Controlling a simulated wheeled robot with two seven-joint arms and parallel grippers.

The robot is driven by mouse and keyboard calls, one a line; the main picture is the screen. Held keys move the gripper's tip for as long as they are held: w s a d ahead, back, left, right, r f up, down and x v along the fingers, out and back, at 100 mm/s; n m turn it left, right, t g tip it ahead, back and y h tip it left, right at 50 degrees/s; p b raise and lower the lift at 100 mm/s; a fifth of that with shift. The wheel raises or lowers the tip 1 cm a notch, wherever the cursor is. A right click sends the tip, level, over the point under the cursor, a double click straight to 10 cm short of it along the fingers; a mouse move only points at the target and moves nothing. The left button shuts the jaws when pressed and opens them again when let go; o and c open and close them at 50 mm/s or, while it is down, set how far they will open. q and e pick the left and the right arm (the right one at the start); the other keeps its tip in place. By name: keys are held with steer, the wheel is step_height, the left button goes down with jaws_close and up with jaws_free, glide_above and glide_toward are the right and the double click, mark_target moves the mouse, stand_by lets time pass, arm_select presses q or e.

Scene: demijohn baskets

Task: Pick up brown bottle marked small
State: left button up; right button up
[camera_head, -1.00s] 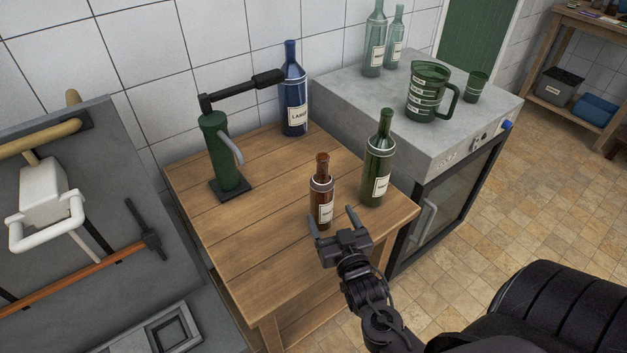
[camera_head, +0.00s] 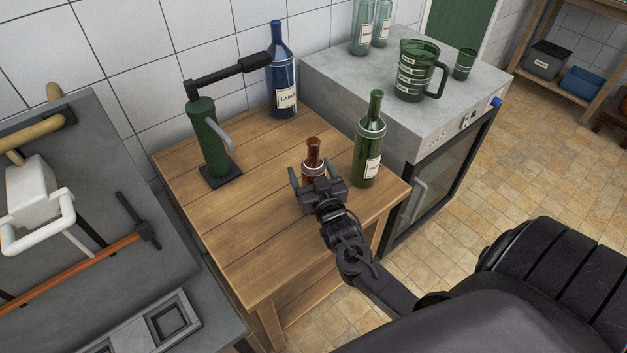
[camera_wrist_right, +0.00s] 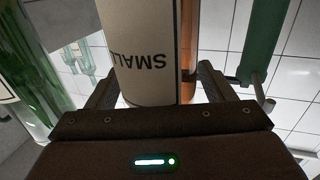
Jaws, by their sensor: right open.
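The small brown bottle (camera_head: 313,150) stands upright on the wooden table (camera_head: 245,225); my right gripper hides its lower part in the head view. In the right wrist view its cream label (camera_wrist_right: 140,50) reads SMALL, upside down, and fills the space just ahead of the jaws. My right gripper (camera_head: 314,174) is open, with one finger on each side of the bottle; I cannot tell whether either finger touches it. My left gripper is not in view.
A green bottle (camera_head: 369,140) stands close to the right of the brown one. A blue bottle (camera_head: 283,75) and a green corking device (camera_head: 208,135) stand farther back. A green jug (camera_head: 414,70) is on the grey cabinet (camera_head: 340,70). The table's front left is clear.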

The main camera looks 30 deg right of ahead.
steer(key=c, duration=1.3)
steer(key=shift+o, duration=0.2)
steer(key=shift+r, duration=0.1)
step_height(320, 180, up, 20)
